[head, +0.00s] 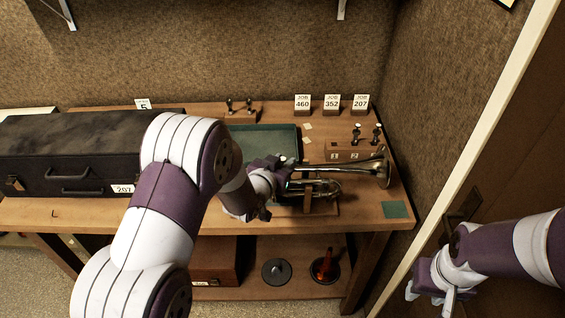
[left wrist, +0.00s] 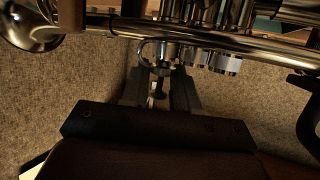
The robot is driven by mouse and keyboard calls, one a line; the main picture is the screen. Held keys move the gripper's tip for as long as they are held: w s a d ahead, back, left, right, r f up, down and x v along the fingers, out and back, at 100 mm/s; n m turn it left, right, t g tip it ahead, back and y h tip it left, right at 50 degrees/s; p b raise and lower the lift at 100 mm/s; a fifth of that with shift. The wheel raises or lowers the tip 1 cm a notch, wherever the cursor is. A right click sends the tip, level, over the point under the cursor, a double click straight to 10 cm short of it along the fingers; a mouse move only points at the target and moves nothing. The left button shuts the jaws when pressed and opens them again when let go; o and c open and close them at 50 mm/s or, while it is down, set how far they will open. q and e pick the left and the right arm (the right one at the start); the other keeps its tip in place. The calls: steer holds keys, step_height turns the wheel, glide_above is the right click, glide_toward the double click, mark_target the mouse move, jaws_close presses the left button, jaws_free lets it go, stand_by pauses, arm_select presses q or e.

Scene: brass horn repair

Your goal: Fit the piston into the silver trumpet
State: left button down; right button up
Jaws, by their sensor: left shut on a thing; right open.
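The silver trumpet (head: 372,173) lies on its side on a wooden stand, its bell to the right. It also crosses the top of the left wrist view (left wrist: 262,45), with valve casings showing. My left gripper (head: 284,166) is at the trumpet's left part. In the left wrist view its fingers (left wrist: 158,88) are shut on a small dark, metallic piece, apparently the piston (left wrist: 159,72), close to the valve casings. Whether it is inside a casing cannot be told. My right gripper (head: 440,294) is open at the lower right, away from the bench.
A wooden block (head: 345,154) marked 1 and 2 holds two upright pistons behind the trumpet. A green tray (head: 262,129) lies behind my left gripper. A black case (head: 70,150) fills the bench's left. Job cards (head: 331,102) stand at the back. A door is at right.

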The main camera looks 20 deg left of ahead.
arm_select(q)
steer(key=shift+f, duration=0.3)
steer(key=c, duration=0.8)
jaws_free()
steer(key=shift+s, duration=0.1)
steer(key=b+v, duration=0.2)
steer(key=v, duration=1)
steer(key=shift+s+r, duration=0.1)
steer(key=shift+s, duration=0.15)
